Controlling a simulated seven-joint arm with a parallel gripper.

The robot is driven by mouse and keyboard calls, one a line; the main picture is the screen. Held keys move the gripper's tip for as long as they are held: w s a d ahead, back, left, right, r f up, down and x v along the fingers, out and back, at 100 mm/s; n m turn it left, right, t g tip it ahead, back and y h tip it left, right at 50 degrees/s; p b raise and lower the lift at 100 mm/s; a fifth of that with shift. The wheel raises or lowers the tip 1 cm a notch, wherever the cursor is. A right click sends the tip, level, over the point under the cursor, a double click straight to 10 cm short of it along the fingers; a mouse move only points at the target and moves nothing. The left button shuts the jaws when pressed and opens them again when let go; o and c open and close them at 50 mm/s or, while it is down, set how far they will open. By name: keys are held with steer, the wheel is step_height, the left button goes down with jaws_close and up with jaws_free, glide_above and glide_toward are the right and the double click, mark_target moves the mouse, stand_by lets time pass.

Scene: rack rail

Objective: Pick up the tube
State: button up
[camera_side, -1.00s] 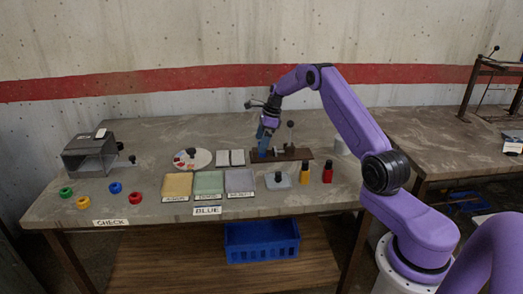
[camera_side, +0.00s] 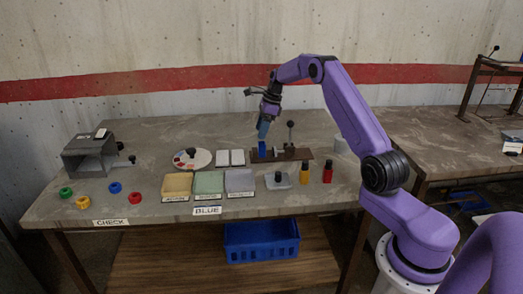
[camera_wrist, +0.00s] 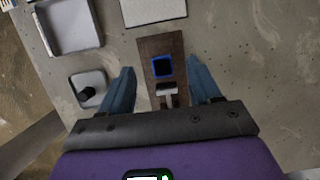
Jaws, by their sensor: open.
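The tube (camera_side: 262,150) is blue and stands upright at the left end of a brown rail fixture (camera_side: 296,154) on the table. In the wrist view the tube (camera_wrist: 162,66) shows from above as a dark square opening with a blue rim. My gripper (camera_side: 263,131) is just above the tube in the side view, pointing down. In the wrist view my gripper (camera_wrist: 162,84) is open, with one blue-grey finger on each side of the fixture. Nothing is held between the fingers.
A clamp lever (camera_side: 290,132) stands up from the fixture. Coloured trays (camera_side: 209,183), a stamp-like block (camera_side: 278,181) and yellow and red bottles (camera_side: 327,174) are in front. The table behind is clear.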

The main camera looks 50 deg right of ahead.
steer(key=s+a+r+n+h, duration=0.3)
steer(key=r+n+h, duration=0.2)
steer(key=r+n, duration=0.95)
steer(key=n, duration=0.4)
glide_above(262, 156)
steer(key=shift+m, duration=0.25)
step_height(262, 156, down, 15)
steer(key=shift+f, duration=0.15)
steer(key=shift+x, duration=2.65)
steer(key=shift+s+a+f, duration=0.1)
steer(key=shift+s+a, duration=0.05)
steer(key=shift+s, duration=0.05)
steer(key=c, duration=0.9)
